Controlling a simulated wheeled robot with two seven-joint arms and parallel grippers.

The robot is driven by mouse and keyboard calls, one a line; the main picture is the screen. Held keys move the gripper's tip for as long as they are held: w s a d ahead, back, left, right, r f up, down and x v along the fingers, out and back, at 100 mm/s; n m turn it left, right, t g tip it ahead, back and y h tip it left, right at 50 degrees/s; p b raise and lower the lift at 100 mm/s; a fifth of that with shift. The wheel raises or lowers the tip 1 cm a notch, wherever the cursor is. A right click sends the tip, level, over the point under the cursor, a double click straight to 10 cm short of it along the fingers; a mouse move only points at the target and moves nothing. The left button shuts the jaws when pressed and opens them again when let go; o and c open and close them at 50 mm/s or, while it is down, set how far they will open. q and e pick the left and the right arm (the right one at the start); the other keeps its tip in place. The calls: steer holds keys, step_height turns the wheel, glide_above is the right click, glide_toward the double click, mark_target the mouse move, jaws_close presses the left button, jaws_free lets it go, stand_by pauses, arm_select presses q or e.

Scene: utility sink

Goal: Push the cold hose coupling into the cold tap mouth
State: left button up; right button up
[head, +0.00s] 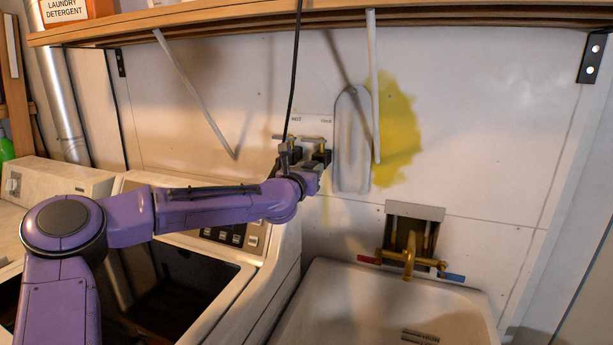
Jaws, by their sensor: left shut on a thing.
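My left gripper (318,158) is up at the wall, right below the label plate (312,121) marked hot at its left and, in small print, cold at its right. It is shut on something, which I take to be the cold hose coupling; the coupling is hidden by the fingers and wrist. Metal tap parts (313,139) show just above the fingers, and the cold tap mouth cannot be made out. Whether the coupling touches the mouth cannot be told. A thin black line (294,70), perhaps a hose or cord, runs down to the gripper. My right gripper is out of view.
A grey ironing-board-like shape (352,150) is on the wall just right of the gripper. A wooden shelf (450,18) runs above. A washer (262,262) stands below my arm, and a sink (380,305) with a brass faucet (409,256) is at lower right.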

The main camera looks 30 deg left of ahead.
arm_select(q)
steer(key=shift+w, duration=0.15)
stand_by(0.5)
steer(key=shift+b, duration=0.35)
stand_by(0.3)
stand_by(0.7)
steer(key=shift+b, duration=0.4)
steer(key=shift+w+a, duration=0.1)
steer(key=shift+w, duration=0.2)
